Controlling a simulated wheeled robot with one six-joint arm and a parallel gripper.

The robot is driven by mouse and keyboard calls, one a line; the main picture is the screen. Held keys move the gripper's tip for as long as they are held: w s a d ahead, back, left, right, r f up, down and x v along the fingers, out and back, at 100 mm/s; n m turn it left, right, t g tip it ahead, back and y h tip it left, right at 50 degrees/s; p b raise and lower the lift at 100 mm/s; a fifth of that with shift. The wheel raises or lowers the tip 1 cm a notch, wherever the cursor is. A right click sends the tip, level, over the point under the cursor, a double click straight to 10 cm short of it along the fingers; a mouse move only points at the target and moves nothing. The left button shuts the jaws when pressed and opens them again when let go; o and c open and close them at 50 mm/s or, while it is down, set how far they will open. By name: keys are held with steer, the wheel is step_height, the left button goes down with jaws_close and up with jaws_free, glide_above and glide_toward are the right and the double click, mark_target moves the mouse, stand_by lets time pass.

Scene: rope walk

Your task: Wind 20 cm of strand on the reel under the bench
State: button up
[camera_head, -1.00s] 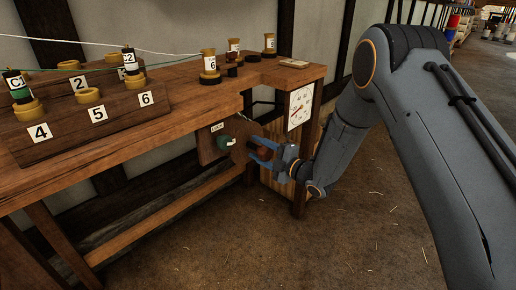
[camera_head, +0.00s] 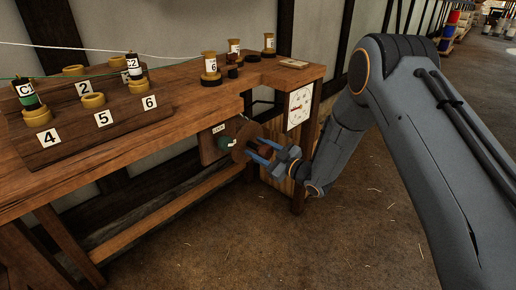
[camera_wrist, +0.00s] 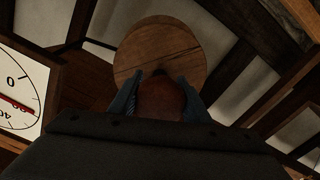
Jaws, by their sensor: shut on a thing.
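The green strand (camera_head: 180,60) runs above the bench top. The white dial (camera_head: 300,105) with a red needle is right of the reel; it also shows in the wrist view (camera_wrist: 18,90).
Numbered wooden holders stand on the bench, two carrying bobbins marked C1 (camera_head: 27,95) and C2 (camera_head: 134,68). More bobbins (camera_head: 211,66) stand further back. A bench leg (camera_head: 301,185) is close to my wrist. The floor (camera_head: 340,240) in front is clear.

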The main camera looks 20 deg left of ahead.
mark_target(269, 155)
steer(key=shift+m, duration=1.2)
steer(key=o, duration=1)
steer(key=shift+o, duration=0.2)
steer(key=p+v, duration=0.1)
steer(key=v, duration=0.6)
steer(key=shift+s+d, duration=0.15)
steer(key=shift+d, duration=0.25)
